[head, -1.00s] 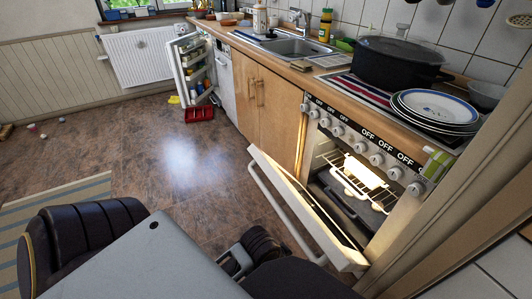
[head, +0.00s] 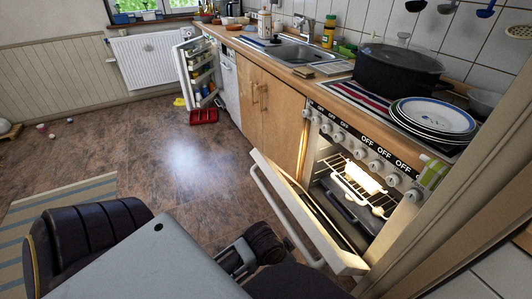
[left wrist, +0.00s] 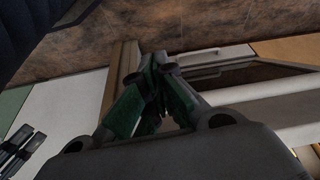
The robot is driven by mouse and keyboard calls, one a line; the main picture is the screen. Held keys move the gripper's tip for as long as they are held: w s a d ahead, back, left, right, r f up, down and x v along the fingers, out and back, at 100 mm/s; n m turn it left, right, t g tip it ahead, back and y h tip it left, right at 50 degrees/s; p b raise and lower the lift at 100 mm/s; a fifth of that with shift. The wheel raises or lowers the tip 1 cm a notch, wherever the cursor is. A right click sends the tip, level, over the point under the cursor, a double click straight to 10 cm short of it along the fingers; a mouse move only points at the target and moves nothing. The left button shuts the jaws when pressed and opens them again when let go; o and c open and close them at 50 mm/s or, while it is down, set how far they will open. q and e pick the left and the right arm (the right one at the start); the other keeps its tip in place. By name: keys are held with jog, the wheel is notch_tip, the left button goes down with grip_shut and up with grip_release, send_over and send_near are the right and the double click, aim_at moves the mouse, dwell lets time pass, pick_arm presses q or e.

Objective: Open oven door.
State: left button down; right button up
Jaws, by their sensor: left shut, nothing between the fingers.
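The oven door (head: 300,215) is partly open and slants out from the lit oven (head: 345,205). Its pale bar handle (head: 280,218) runs along the outer face. Inside, a wire rack (head: 375,197) holds a bright, pale item (head: 360,178). In the left wrist view my left gripper (left wrist: 150,88) has its green-padded fingers together with nothing between them. A pale bar and frame (left wrist: 245,92), apparently the oven door, lie just beyond and right of the fingers; contact is unclear. In the head view my dark arm parts are low, beside the door. My right gripper is not seen.
Knobs line the oven front above the opening. A black pot (head: 398,72) and stacked plates (head: 432,118) stand on the worktop. Wooden cabinets (head: 262,110) are left of the oven. The open fridge (head: 196,70) and a red crate (head: 204,116) are farther back.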

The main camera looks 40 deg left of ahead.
pick_arm(q)
jog(key=w+a+r+y+p, duration=0.15)
jog(key=w+a+r, duration=0.3)
jog(key=a, duration=0.55)
jog(key=w+a+r+t+p, duration=0.1)
jog(key=w+a+r+p, duration=0.3)
jog(key=a, duration=0.7)
jog(key=w+a+r+y+p, duration=0.1)
jog(key=w+a+r+p, duration=0.15)
jog(key=w+a, duration=0.55)
jog(key=w+a+r+m+t+h, duration=0.1)
jog(key=w+a+r+t+h, duration=0.2)
jog(key=w+r+t+h, duration=0.2)
jog(key=shift+a+r+b, duration=0.25)
jog(key=shift+r+b, duration=0.2)
jog(key=shift+r, duration=0.45)
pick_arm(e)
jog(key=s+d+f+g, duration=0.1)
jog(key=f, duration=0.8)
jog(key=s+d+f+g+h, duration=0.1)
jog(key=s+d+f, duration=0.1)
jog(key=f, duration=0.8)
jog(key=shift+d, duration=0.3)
pick_arm(q)
jog(key=shift+w, duration=0.1)
